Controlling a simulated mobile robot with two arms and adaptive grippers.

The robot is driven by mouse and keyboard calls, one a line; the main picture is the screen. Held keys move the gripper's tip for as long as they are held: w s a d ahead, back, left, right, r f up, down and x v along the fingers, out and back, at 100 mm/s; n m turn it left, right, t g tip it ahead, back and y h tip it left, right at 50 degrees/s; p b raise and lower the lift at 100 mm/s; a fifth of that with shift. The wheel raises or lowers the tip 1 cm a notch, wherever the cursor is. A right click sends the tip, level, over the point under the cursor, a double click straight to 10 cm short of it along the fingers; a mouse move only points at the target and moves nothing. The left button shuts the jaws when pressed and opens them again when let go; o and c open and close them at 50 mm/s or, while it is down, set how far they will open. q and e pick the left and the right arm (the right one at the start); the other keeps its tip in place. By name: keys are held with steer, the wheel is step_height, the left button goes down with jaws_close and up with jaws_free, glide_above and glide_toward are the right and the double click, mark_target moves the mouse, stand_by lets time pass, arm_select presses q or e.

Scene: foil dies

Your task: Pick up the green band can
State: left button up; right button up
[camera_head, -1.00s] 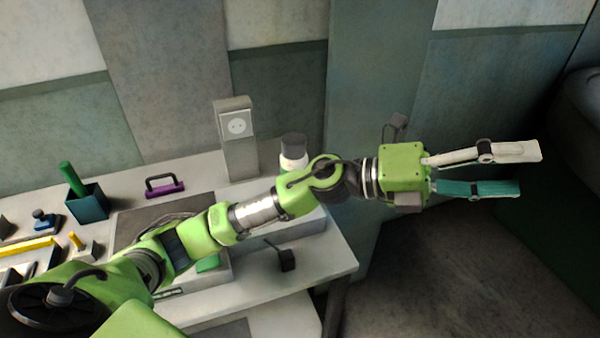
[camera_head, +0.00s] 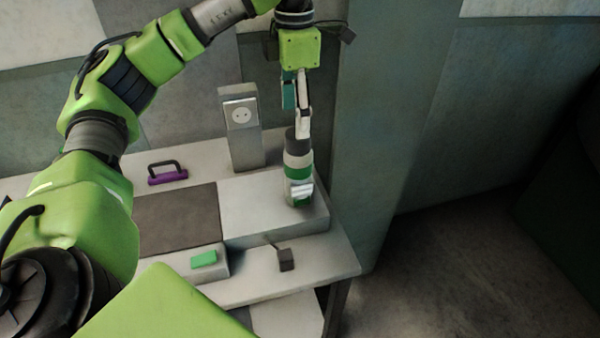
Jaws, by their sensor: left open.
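The green band can (camera_head: 298,172) stands upright on a pale raised block (camera_head: 262,215) near the table's right end. It has a dark cap, a white body and a green band. My left gripper (camera_head: 296,118) points down just above and behind the can's cap, with one pale finger and one teal finger. It is open and holds nothing. The pale finger overlaps the cap in the picture, and I cannot tell whether they touch. My right gripper is not in view.
A grey post with a socket (camera_head: 241,135) stands left of the can. A green block (camera_head: 204,259) and a small dark box (camera_head: 286,260) are in front. The table's right edge is close to the can.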

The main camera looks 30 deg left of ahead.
mark_target(295, 140)
arm_select(q)
step_height(295, 140, down, 7)
steer(key=shift+p, duration=0.55)
steer(key=shift+d+f+p, duration=0.1)
steer(key=shift+f+p, duration=0.3)
steer(key=shift+f, duration=0.15)
step_height(295, 140, down, 4)
steer(key=shift+w+d+r+p, duration=0.1)
steer(key=shift+d+r+p, duration=0.1)
steer(key=shift+p, duration=0.6)
steer(key=shift+a+f, duration=0.1)
steer(key=shift+f, duration=0.35)
steer(key=shift+c, duration=0.3)
steer(key=shift+r, duration=0.1)
jaws_close()
